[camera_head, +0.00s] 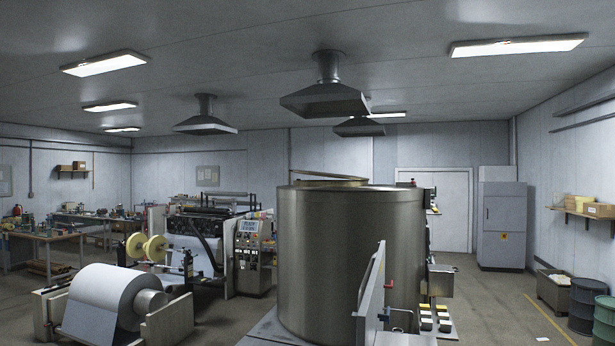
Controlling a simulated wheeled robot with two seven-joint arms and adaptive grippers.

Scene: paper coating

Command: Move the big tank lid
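The big metal tank (350,260) stands upright in the middle of the view on a low grey base. A thin tan-edged round piece, which looks like the tank lid (328,176), shows at the tank's top left, slightly tilted above the rim. I cannot tell whether it rests on the tank or lies behind it. The tank's top opening is seen almost edge-on, so its inside is hidden. Neither of my grippers is in view.
A large paper roll (100,300) on a stand is at the front left, with a coating machine (205,240) behind it. A grey upright panel (370,295) stands close to the tank's right front. Drums (583,303) line the right wall. Floor between tank and drums is mostly clear.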

